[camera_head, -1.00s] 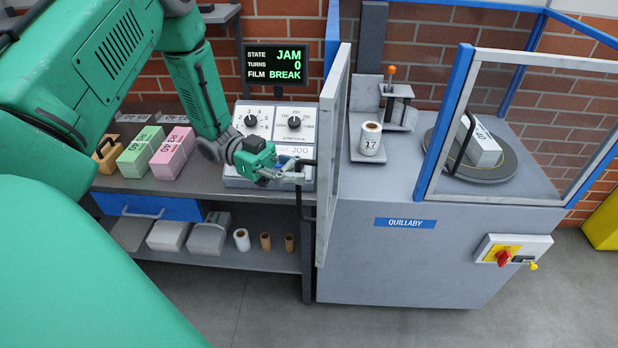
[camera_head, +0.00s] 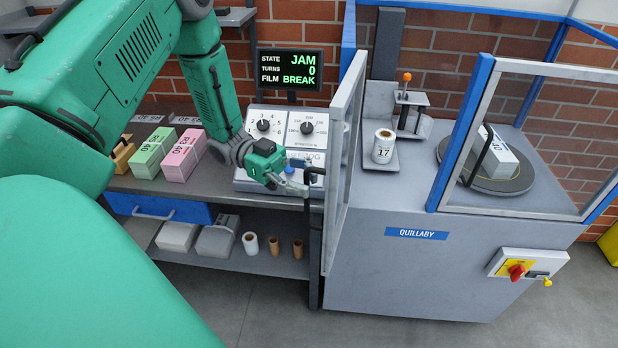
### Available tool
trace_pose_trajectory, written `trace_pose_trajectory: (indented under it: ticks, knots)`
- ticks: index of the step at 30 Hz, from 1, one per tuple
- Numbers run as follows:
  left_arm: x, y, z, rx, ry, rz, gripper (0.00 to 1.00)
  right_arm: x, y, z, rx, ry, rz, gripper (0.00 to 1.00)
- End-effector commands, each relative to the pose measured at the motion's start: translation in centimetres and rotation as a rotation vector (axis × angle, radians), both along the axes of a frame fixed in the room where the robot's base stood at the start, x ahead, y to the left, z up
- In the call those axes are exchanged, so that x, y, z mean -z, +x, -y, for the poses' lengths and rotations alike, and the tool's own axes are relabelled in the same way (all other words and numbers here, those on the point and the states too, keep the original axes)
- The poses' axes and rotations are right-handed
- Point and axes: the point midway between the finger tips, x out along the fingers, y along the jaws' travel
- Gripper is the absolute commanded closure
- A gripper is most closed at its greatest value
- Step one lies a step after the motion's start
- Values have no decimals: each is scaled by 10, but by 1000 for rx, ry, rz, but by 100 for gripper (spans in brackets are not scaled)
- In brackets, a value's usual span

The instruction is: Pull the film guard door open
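The film guard door (camera_head: 343,150) is a grey-framed clear panel at the left side of the machine. It stands swung out toward me and shows nearly edge-on. Its black bar handle (camera_head: 308,178) sticks out on the left face of the door. My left gripper (camera_head: 300,188) is at this handle, with its silver fingertips overlapping the upright bar in the picture. The fingers are small here, and I cannot tell whether they are closed around the bar or only beside it. My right gripper is not in view.
The grey machine (camera_head: 430,275) has an open bay with a film roll (camera_head: 382,146) and a bundle on a turntable (camera_head: 487,186). A control box (camera_head: 280,135) and paper bundles (camera_head: 184,155) sit on the left bench (camera_head: 215,192). The screen (camera_head: 290,69) reads JAM, film BREAK.

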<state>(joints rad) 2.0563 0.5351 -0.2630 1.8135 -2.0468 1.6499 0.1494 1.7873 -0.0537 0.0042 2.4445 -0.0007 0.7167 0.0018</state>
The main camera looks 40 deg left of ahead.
Motion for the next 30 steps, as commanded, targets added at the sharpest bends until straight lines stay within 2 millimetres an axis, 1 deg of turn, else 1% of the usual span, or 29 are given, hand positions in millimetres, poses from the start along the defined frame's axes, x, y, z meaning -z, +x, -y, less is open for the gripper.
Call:
trace_pose_trajectory:
  ticks: [1, 5, 12, 15, 18, 21, 23, 30]
  knots:
    - [0, 0, -2, -1, 1, 0, 69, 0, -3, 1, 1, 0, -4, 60]
    - [1, 0, -18, -1, 2, -1, 69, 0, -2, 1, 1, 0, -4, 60]
    - [4, -3, -71, -1, 1, -2, 69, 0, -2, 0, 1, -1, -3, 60]
    - [5, -4, -91, -2, 0, -2, 69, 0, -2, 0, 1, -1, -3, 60]
    - [5, -5, -107, -1, -1, -2, 69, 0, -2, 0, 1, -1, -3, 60]
    - [5, -5, -116, 0, 0, -3, 69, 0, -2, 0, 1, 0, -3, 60]
    - [4, -5, -119, 1, -1, -4, 69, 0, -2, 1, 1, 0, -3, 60]
    - [3, -6, -120, 1, 0, -3, 69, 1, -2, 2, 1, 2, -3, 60]
